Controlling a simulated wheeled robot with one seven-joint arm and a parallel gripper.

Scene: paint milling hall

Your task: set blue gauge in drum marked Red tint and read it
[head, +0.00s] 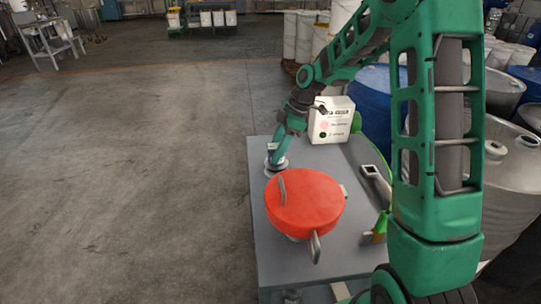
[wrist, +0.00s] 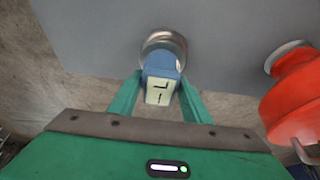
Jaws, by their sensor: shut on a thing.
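My gripper (wrist: 158,100) is shut on the blue gauge (wrist: 160,65), one finger on each side of it. A pale face with dark marks shows on the gauge; I cannot read a value. The gauge's far end meets a round metal cup or base (wrist: 163,38) at the grey table's edge; I cannot tell whether it sits inside or is part of it. In the head view my gripper (head: 278,157) is low at the table's left edge, behind a red round vessel (head: 305,200) with metal handles. No "Red tint" mark is legible on any drum.
The grey table (head: 275,235) also bears a white box (head: 331,120) with print and coloured dots, and a grey tool (head: 376,182) beside a green item (head: 375,235). Blue drums (head: 376,95) and metal drums (head: 515,165) crowd the right. Open floor (head: 130,160) lies left.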

